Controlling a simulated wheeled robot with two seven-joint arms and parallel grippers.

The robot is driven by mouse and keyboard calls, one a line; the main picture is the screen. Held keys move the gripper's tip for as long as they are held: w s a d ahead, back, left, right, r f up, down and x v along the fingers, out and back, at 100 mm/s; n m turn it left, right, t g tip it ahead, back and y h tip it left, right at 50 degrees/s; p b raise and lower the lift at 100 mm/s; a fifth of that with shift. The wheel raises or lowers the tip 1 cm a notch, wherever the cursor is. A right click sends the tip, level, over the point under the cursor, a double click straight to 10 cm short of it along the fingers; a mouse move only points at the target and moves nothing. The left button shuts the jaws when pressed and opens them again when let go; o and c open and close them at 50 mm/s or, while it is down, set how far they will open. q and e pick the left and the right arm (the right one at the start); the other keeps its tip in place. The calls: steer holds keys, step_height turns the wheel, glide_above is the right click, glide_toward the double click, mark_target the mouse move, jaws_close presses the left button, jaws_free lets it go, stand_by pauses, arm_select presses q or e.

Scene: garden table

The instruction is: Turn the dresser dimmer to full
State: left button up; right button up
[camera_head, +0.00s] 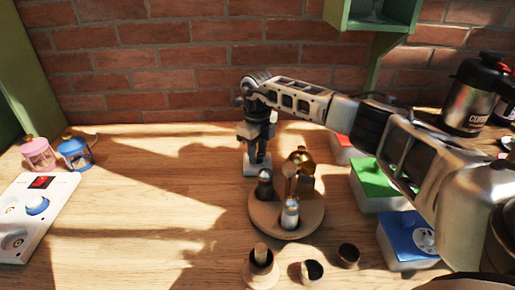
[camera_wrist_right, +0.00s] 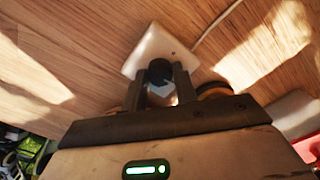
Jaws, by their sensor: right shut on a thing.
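The dimmer is a small white square plate (camera_head: 251,169) lying on the table, with a dark knob on top. In the right wrist view the plate (camera_wrist_right: 150,47) has a pale cable running off it, and the black knob (camera_wrist_right: 159,71) sits between my fingers. My right gripper (camera_head: 257,152) points down over the plate and is shut on the knob; it also shows in the right wrist view (camera_wrist_right: 163,82). The gripper hides most of the knob in the head view, and I cannot read the knob's setting. My left gripper is not in view.
A round wooden tray (camera_head: 262,216) with several upright pieces stands close in front of my right gripper. Red (camera_head: 343,151), green (camera_head: 374,184) and blue (camera_head: 400,246) boxes line the right. A white panel (camera_head: 52,192) and two lanterns are at left. The left middle is clear.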

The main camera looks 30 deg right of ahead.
steer(key=shift+r+m, duration=0.2)
steer(key=shift+m, duration=0.7)
steer(key=m+p, duration=0.1)
steer(key=m, duration=0.1)
steer(key=shift+m, duration=0.4)
steer(key=m+p, duration=0.1)
steer(key=m, duration=0.1)
steer(key=shift+m, duration=0.4)
steer(key=m+p, duration=0.1)
steer(key=m, duration=0.1)
steer(key=shift+m, duration=0.3)
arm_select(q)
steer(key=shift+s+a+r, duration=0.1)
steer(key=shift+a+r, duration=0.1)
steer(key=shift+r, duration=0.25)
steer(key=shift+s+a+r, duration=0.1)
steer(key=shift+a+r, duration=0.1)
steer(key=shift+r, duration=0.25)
arm_select(e)
steer(key=shift+f+m, duration=0.1)
steer(key=shift+m, duration=1.5)
arm_select(q)
steer(key=shift+p, duration=0.3)
arm_select(e)
steer(key=o, duration=1)
steer(key=shift+c, duration=0.2)
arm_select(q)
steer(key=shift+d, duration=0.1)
